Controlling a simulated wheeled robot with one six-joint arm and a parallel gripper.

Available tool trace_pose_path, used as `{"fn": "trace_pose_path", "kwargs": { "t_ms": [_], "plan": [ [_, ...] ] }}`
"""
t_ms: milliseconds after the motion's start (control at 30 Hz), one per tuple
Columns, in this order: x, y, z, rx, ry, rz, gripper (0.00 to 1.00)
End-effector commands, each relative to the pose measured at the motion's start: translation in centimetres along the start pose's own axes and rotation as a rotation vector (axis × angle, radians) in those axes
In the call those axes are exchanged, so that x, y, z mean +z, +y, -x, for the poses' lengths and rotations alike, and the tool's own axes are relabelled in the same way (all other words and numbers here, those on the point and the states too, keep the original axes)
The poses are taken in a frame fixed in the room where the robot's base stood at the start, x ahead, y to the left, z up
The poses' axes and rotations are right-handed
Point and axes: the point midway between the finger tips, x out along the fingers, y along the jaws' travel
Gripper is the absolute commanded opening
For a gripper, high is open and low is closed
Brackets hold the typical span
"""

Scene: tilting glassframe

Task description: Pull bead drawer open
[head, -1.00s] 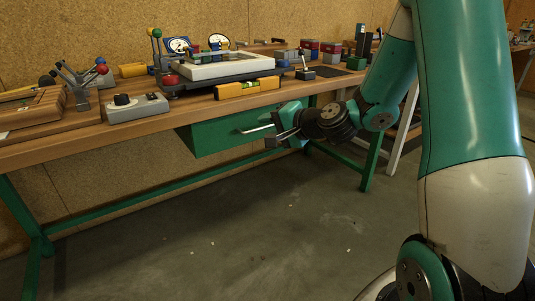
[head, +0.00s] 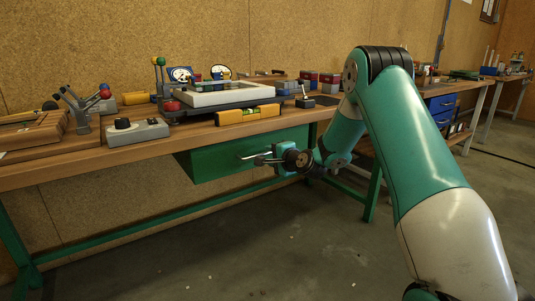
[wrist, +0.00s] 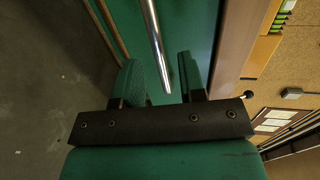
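The green drawer (head: 215,164) hangs under the front of the wooden workbench; it also fills the background of the wrist view (wrist: 185,22). Its metal bar handle (wrist: 155,40) runs down the wrist view, its lower end between my two fingers in the picture. My gripper (head: 263,159) is at the drawer's front by the handle in the head view. In the wrist view my gripper (wrist: 161,80) is open, with a gap on each side of the bar. I cannot tell how deep the bar sits between the fingers.
The workbench top (head: 75,157) carries a grey control box (head: 137,131), a yellow level (head: 247,115), a white-framed tilting tray (head: 220,95) and levers (head: 85,103). A green bench leg (head: 373,195) stands right of the drawer. The floor in front is clear.

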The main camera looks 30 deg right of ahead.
Motion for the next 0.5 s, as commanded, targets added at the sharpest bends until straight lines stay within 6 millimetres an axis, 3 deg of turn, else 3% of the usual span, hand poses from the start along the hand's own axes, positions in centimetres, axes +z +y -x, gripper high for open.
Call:
{"fn": "trace_pose_path", "kwargs": {
  "t_ms": [200,500],
  "plan": [
    [0.1,0.1,-3.0,0.0,-0.002,0.001,0.37],
    [0.0,0.0,-3.7,0.001,0.0,0.0,0.37]
  ]
}}
